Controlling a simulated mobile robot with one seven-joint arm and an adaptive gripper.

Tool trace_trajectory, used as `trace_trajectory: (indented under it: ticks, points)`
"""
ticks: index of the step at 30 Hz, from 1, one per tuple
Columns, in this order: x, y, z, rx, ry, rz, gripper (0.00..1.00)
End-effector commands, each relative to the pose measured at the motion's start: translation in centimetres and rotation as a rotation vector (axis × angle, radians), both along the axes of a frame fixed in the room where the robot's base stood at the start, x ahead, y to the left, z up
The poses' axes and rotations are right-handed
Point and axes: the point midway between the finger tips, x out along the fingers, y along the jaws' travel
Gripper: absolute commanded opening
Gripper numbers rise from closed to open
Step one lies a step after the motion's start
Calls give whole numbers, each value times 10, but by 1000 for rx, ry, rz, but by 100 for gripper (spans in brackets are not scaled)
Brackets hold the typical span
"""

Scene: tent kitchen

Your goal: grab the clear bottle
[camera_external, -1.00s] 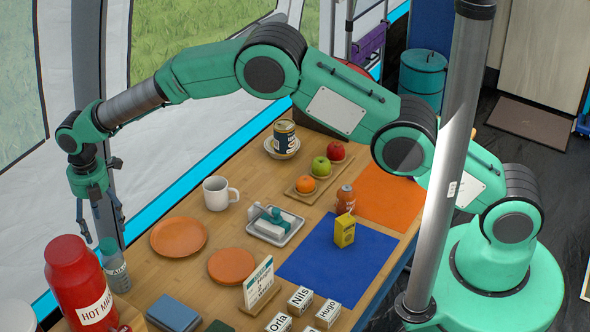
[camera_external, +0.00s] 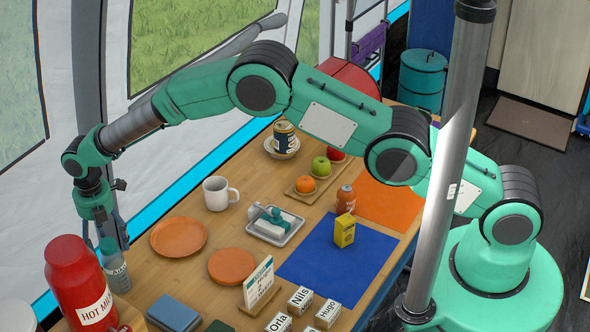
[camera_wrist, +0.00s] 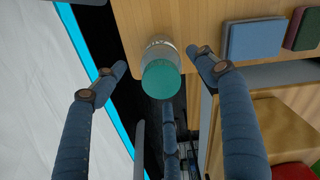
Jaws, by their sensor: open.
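The clear bottle (camera_external: 118,276) has a teal cap and a printed label and stands upright near the table's window-side edge, beside a red jug. My gripper (camera_external: 107,244) is above it, pointing down, with its fingers apart on either side of the cap. In the wrist view, the bottle (camera_wrist: 161,75) is seen from above, with its round teal cap between the two open fingertips of my gripper (camera_wrist: 156,62). No finger clearly touches it.
The red hot milk jug (camera_external: 75,283) stands close on the left. A blue box (camera_external: 173,313) and an orange plate (camera_external: 178,237) are to the right.

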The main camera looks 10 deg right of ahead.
Motion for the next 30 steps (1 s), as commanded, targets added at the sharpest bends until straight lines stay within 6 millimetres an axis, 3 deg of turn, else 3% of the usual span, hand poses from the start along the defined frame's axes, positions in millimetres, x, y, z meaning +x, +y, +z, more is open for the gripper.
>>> trace_trajectory:
  ticks: [6, 22, 30]
  points:
    - [0, 0, -21, 0, 0, 0, 72]
    - [0, 0, -27, 0, 0, 0, 72]
    - [-1, -1, -53, 0, 0, 0, 72]
